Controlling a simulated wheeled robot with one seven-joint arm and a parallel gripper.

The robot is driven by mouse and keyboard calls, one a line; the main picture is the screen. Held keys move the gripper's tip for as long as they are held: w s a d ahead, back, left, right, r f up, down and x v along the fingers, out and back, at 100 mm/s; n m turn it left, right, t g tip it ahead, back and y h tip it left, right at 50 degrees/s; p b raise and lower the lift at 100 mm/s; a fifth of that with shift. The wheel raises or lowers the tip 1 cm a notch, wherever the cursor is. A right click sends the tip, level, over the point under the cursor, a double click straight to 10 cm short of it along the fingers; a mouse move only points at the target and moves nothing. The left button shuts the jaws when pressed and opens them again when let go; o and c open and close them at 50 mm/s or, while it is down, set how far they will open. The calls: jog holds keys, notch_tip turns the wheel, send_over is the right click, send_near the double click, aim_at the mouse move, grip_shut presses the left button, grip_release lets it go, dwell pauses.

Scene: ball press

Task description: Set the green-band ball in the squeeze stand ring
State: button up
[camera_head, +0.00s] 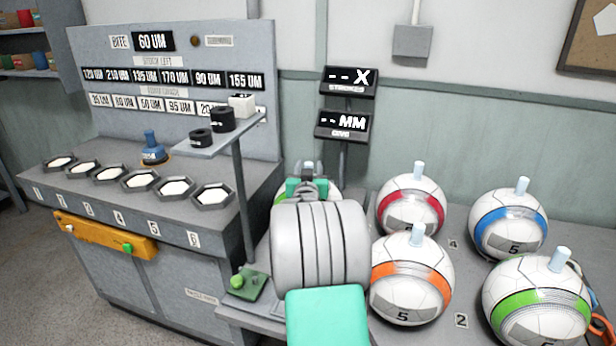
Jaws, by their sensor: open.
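A white ball with a green band (518,329) sits at the lower right of the bench, with a pale blue peg upright on top. Another white ball (333,192) stands at the bench's left, mostly hidden behind my arm; a small green patch shows at its left edge. My gripper (307,171) is at this partly hidden ball's top, close to a pale peg. My arm hides most of the jaws, and I cannot tell whether they touch the peg. No squeeze stand ring can be made out; my arm covers much of that area.
Balls with red (411,207), blue (509,226) and orange (412,279) bands stand on the right bench, each with an upright peg. Two black displays (348,82) rise behind my gripper. A post-mounted shelf (215,139) with weights stands left, above a green pad (247,287).

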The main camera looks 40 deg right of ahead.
jog(key=v, duration=1.2)
jog(key=shift+b, duration=0.4)
jog(key=a+f+n+g+y, duration=0.1)
jog(key=a+f+y, duration=0.2)
jog(key=a, duration=0.3)
jog(key=w+a+f+n+g+y, duration=0.1)
jog(key=a+f+n+y, duration=0.15)
jog(key=a, duration=0.45)
jog(key=a+f+g+y, duration=0.1)
jog(key=a+f+y, duration=0.25)
jog(key=a, duration=0.25)
jog(key=s+a+f+n+g+y, duration=0.2)
jog(key=s+a+f+n+g, duration=0.1)
jog(key=s+a, duration=0.5)
jog(key=s+a+f+n+g+y, duration=0.2)
jog(key=s+a+f+n+g, duration=0.1)
jog(key=s+a, duration=0.4)
jog(key=a, duration=0.3)
jog(key=shift+s+a+g, duration=0.4)
